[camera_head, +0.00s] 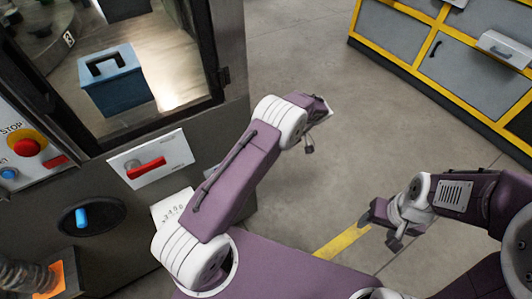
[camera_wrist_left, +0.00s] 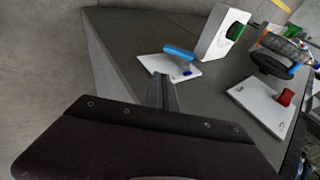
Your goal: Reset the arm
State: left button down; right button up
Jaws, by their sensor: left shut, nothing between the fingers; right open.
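My left arm (camera_head: 235,180), purple with white joints, reaches up and away from the lower middle of the head view. My left gripper (camera_head: 309,146) shows small at its far end, shut and empty, over the floor and clear of the machine. In the left wrist view its narrow grey fingers (camera_wrist_left: 163,93) stick out beyond a dark plate, with panel fittings beyond them. My right arm (camera_head: 465,195) comes in from the right edge. My right gripper (camera_head: 379,231) is open and empty above the floor, near a yellow floor line.
A grey machine (camera_head: 120,240) stands at the left, with a window, a blue box (camera_head: 112,80) behind it, a red stop button (camera_head: 25,147), a red handle (camera_head: 146,168) and a blue knob (camera_head: 82,217). Yellow-framed grey cabinets (camera_head: 470,75) stand upper right. Open floor lies between.

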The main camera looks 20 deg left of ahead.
dwell(0.3)
pick_arm(q)
jog(key=s+a+r+h+p, duration=0.1)
jog(key=r+p, duration=0.1)
jog(key=r, duration=0.5)
jog(key=s+a+r+n+t+h+p, duration=0.1)
jog(key=s+r+p, duration=0.15)
jog(key=r, duration=0.35)
jog(key=s+a+r+h+p, duration=0.1)
jog(key=a+r+p, duration=0.1)
jog(key=r, duration=0.5)
jog(key=s+d+f+m+t+h+p, duration=0.1)
jog(key=s+d+m+t+h, duration=0.1)
jog(key=s+m, duration=0.3)
jog(key=s+d+f+m+t+h+p, duration=0.1)
jog(key=s+d+f+m+t+h, duration=0.1)
jog(key=s+d+m, duration=0.2)
jog(key=s+m, duration=0.1)
jog(key=s, duration=0.2)
jog(key=shift+s+f+h+p, duration=0.2)
jog(key=shift+s+h+p, duration=0.1)
jog(key=shift+p, duration=0.1)
